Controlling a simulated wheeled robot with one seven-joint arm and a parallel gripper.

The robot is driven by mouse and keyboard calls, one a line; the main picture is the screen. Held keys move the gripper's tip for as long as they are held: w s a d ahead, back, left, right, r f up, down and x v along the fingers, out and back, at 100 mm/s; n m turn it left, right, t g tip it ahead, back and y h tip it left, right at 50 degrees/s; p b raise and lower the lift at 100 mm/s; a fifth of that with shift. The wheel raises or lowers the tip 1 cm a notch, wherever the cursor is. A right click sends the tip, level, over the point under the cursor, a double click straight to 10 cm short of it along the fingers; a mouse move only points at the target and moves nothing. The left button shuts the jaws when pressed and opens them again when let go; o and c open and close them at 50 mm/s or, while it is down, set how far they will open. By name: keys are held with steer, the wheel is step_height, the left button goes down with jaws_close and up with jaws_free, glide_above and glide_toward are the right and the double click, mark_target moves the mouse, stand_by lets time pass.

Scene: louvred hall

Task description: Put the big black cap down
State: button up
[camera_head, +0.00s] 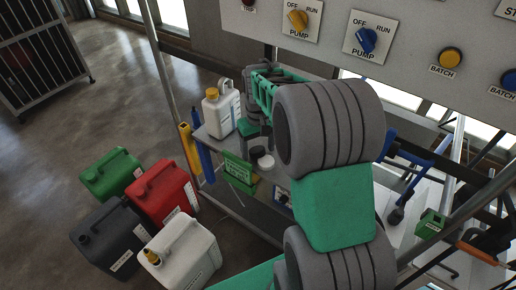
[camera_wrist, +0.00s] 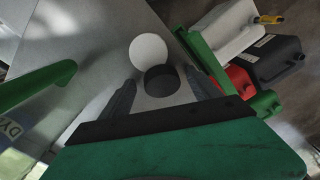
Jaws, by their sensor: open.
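The big black cap (camera_wrist: 161,80) shows in the wrist view as a dark round piece on the grey tabletop. It lies between the two dark fingers of my gripper (camera_wrist: 159,80), which are spread apart with a gap on each side of it. A white round cap (camera_wrist: 148,49) is right beside it, at its upper left, and looks close to touching. In the head view a white round cap (camera_head: 265,162) shows on the small table below my arm.
A white jug with a yellow cap (camera_head: 221,110) stands on the table. A green label holder (camera_head: 240,172) is at its edge. Red (camera_head: 162,193), green (camera_head: 111,174), black (camera_head: 106,237) and white (camera_head: 181,255) canisters stand on the floor to the left. A switch panel (camera_head: 400,40) hangs above.

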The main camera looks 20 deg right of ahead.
mark_target(258, 150)
step_height(258, 150, up, 12)
steer(key=s+a+f+t, duration=0.1)
steer(key=s+a+f, duration=0.1)
steer(key=s+a, duration=0.3)
steer(key=s+a+f+t, duration=0.1)
steer(key=s+a+f, duration=0.2)
steer(key=s, duration=0.6)
steer(key=shift+s+a+t+p, duration=0.3)
steer(key=shift+a+t, duration=0.1)
steer(key=shift+a, duration=0.45)
